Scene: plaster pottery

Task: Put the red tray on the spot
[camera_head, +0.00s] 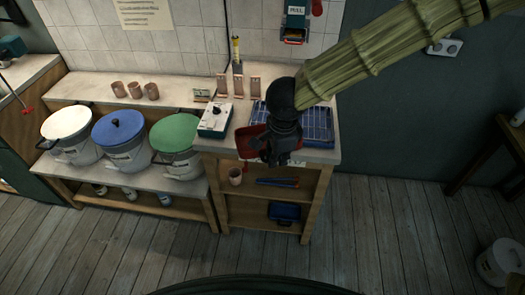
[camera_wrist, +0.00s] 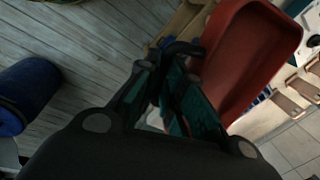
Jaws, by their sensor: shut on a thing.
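The red tray (camera_head: 250,139) is at the front edge of the counter in the head view, partly hidden behind my gripper (camera_head: 277,158). In the wrist view the red tray (camera_wrist: 245,55) is large at the upper right, tilted in the picture, with its near edge at my fingers. My gripper (camera_wrist: 178,62) is shut on the tray's edge. A blue gridded mat (camera_head: 318,126) lies on the counter just behind and right of the tray. I cannot tell which place is the spot, or whether the tray touches the counter.
A white and green box with a dial (camera_head: 215,120) stands left of the tray. Lidded buckets, including a blue one (camera_head: 119,134), stand on a lower shelf at left. Shelves below the counter hold a cup (camera_head: 235,176) and a blue box (camera_head: 284,213). The wooden floor is open.

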